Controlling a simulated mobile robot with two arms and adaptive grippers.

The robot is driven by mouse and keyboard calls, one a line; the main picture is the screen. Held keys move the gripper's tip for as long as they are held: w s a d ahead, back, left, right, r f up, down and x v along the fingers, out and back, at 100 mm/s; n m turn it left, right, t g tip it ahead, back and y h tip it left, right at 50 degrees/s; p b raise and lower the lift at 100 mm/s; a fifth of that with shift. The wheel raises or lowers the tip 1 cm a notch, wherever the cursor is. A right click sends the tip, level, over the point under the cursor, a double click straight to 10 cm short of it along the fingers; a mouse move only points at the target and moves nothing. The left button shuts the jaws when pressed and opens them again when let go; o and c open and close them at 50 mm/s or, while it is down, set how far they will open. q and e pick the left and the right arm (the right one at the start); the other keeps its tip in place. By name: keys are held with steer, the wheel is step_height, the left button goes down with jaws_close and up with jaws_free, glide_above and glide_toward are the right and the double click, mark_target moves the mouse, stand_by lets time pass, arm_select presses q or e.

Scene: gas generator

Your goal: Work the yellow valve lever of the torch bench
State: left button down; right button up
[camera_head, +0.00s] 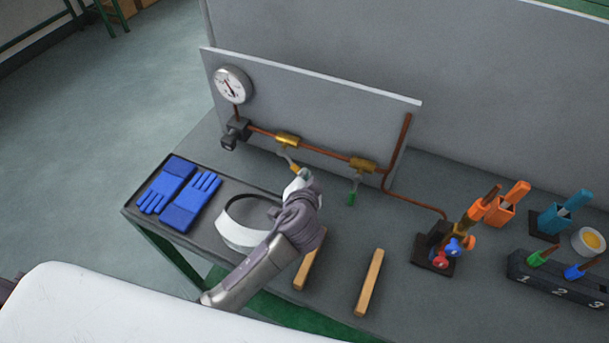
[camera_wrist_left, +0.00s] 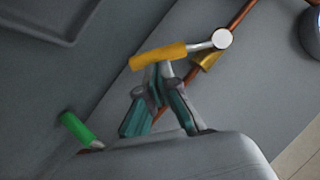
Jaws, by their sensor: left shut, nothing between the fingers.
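The yellow valve lever (camera_head: 295,168) hangs below the left brass valve on the copper pipe. In the left wrist view the yellow handle (camera_wrist_left: 158,57) lies across the tips of my left gripper (camera_wrist_left: 160,74). In the head view my left gripper (camera_head: 304,176) is at the handle's lower end and partly covers it. Its fingers are shut with nothing between them. I cannot tell whether the fingertips touch the handle. The brass valve (camera_head: 288,140) is clear of the gripper. My right gripper is not in view.
A green lever (camera_head: 352,192) hangs from the second valve, to the right. A gauge (camera_head: 232,85) is on the grey panel. Blue gloves (camera_head: 191,203) and a white-banded ring (camera_head: 240,232) lie left. Two wooden bars (camera_head: 369,283) lie in front.

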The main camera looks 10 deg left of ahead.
arm_select(q)
steer(key=shift+f+y, duration=0.3)
steer(key=shift+a+f+m+b, duration=0.1)
steer(key=shift+f+m+b, duration=0.15)
steer(key=shift+b, duration=0.35)
steer(key=f+m+b, duration=0.1)
steer(key=f+m+t+y+b, duration=0.1)
steer(key=b, duration=0.1)
steer(key=shift+w+a+y, duration=0.1)
steer(key=shift+a+y, duration=0.2)
steer(key=shift+a, duration=0.1)
steer(key=shift+a+f+b, duration=0.15)
steer(key=shift+b, duration=0.25)
steer(key=shift+a+f+t+b, duration=0.2)
steer(key=shift+a+t+b, duration=0.1)
steer(key=shift+w+a, duration=0.1)
